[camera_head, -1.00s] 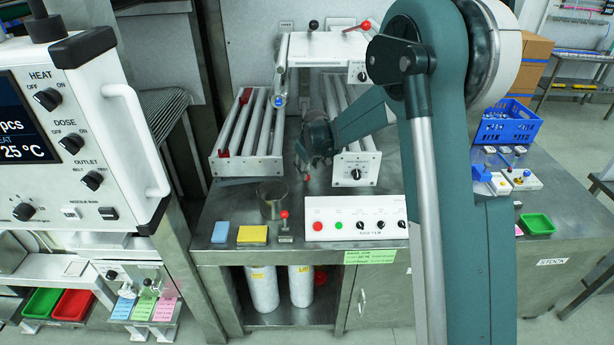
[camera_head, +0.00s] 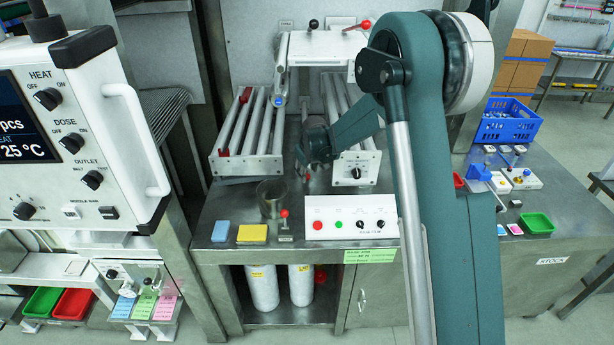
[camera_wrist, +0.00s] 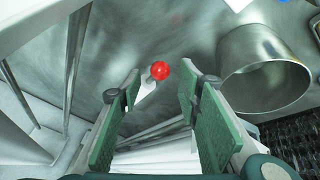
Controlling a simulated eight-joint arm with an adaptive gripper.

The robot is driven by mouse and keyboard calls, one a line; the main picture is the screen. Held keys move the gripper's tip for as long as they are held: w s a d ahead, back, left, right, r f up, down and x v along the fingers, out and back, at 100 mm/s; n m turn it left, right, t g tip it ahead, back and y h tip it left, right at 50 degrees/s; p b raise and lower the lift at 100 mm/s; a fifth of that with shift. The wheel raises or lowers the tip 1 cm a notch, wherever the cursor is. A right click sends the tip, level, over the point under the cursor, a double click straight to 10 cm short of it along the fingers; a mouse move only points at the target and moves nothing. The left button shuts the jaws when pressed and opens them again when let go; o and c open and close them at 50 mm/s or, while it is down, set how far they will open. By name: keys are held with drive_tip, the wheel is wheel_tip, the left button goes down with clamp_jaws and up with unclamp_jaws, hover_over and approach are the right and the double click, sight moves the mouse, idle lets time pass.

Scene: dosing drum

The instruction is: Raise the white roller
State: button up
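My gripper (camera_head: 312,160) hangs above the steel bench between two roller beds. In the wrist view its two green-padded fingers (camera_wrist: 165,95) are wide open and empty. A red ball knob (camera_wrist: 160,70) on a short pale lever shows between and beyond the fingertips, nearer the left one; no contact is visible. It is small in the head view (camera_head: 307,178). I cannot tell which roller is the white roller.
A metal cup (camera_head: 270,200) stands left of the gripper; its open mouth shows in the wrist view (camera_wrist: 265,80). A white bridge (camera_head: 318,47) spans the back.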

drive_tip(key=shift+x, duration=2.1)
drive_tip(key=shift+c, duration=0.5)
drive_tip(key=shift+r, duration=0.1)
clamp_jaws()
